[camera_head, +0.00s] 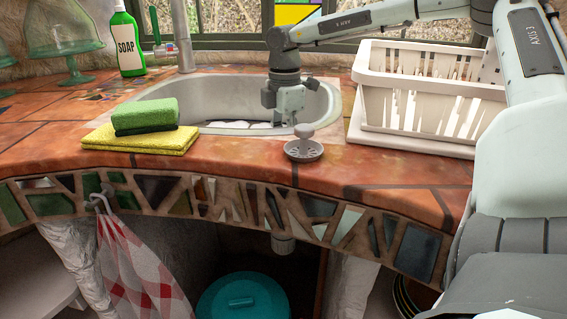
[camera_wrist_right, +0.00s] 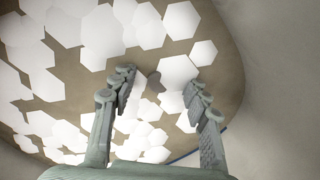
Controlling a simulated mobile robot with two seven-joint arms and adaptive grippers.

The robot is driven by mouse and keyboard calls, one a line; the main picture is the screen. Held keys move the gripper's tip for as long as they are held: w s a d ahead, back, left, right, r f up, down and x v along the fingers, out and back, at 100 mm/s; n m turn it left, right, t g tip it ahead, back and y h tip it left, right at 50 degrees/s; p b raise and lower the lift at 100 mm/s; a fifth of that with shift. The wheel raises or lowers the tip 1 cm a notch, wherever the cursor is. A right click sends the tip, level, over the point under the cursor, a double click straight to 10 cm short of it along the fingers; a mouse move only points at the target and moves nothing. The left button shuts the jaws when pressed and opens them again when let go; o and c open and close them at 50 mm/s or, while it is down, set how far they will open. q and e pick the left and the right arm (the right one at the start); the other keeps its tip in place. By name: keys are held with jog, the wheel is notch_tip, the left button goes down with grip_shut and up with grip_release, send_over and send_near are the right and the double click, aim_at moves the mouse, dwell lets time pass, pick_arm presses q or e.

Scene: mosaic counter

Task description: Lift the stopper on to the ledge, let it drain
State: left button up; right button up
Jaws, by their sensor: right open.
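The stopper (camera_head: 304,151), a grey perforated disc with an upright knob, appears to rest upright on the counter ledge (camera_head: 245,166) in front of the sink (camera_head: 225,96). My right gripper (camera_head: 288,118) points down over the sink, just behind and left of the stopper in the picture. In the right wrist view the gripper (camera_wrist_right: 160,95) is open, with nothing between its fingers. A small dark grey patch there is too unclear to name. My left gripper is not in view.
A green sponge (camera_head: 145,115) lies on a yellow cloth (camera_head: 140,140) left of the sink. A soap bottle (camera_head: 127,45) and the faucet (camera_head: 182,40) stand behind. A white dish rack (camera_head: 425,105) is at the right. The front ledge between cloth and stopper is clear.

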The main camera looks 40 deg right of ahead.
jog(key=shift+c, duration=0.5)
grip_shut()
